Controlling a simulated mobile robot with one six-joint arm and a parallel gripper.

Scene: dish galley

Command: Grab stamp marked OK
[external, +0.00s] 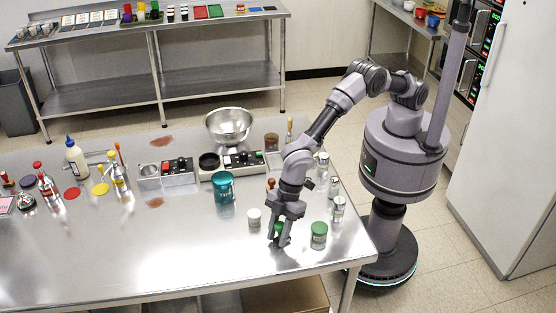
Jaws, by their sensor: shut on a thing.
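My gripper (280,241) is low over the front right part of the steel table, pointing down. It is shut on a small green item (278,228), mostly hidden by the fingers. I cannot read any OK mark on it or tell whether it is a stamp. A white-topped small container (254,217) stands just left of the gripper. A green-lidded jar (319,235) stands just right of it. A small item with a brown knob (271,184) is partly hidden behind my arm.
A teal mug (223,188), a steel bowl (229,125) and control boxes (166,172) stand behind and left of the gripper. Several silver canisters (338,208) line the right edge. Squeeze bottles (76,158) stand at left. The table's front middle is clear.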

